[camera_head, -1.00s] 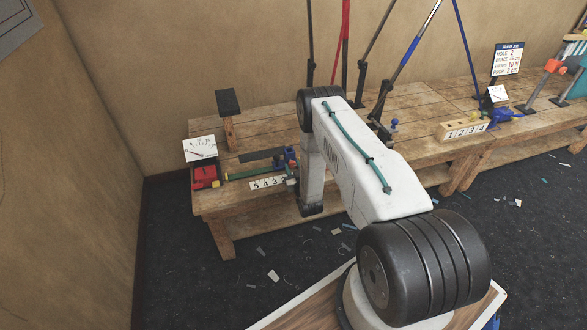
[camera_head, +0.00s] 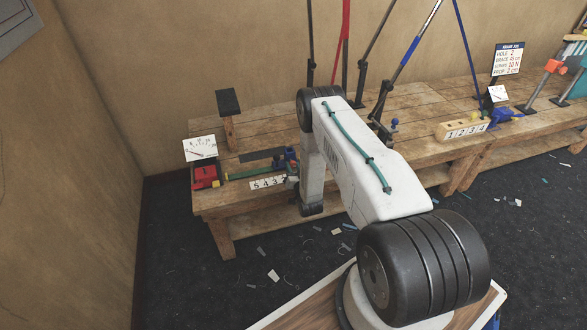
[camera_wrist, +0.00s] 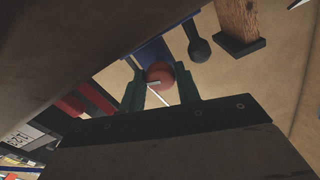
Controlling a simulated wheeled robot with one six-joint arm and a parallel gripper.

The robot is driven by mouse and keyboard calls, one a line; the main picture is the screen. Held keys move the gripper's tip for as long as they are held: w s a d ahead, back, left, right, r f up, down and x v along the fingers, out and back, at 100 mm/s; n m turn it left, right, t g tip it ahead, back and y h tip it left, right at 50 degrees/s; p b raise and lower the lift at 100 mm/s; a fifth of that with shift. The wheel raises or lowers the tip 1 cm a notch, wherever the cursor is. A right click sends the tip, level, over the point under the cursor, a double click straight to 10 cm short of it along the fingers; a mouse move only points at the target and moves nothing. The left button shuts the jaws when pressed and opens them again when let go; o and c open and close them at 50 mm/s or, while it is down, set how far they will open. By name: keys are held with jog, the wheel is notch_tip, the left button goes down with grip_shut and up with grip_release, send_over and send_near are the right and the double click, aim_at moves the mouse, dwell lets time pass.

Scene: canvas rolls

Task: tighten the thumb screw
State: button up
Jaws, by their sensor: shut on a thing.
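In the wrist view a round reddish-brown knob (camera_wrist: 160,75), which looks like the thumb screw, sits between the two green fingers of my gripper (camera_wrist: 159,90). The fingers are shut on it. A blue part (camera_wrist: 152,52) is right behind the knob. In the head view my gripper is at the blue carriage (camera_head: 290,155), at the right end of a green rail (camera_head: 250,172) on the bench. The knob itself is too small and partly hidden there to make out clearly.
A red block (camera_head: 205,175) and a white dial card (camera_head: 200,148) stand at the bench's left end. A number strip (camera_head: 268,183) lies in front of the rail. A wooden post with a dark top (camera_head: 228,102) stands behind. Several tall poles lean at the back.

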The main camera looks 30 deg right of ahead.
jog(key=shift+m, duration=1.2)
jog(key=o, duration=0.9)
jog(key=shift+o, duration=0.2)
jog(key=shift+s, duration=0.1)
jog(key=v, duration=0.7)
jog(key=shift+s, duration=0.3)
jog(key=shift+a, duration=0.15)
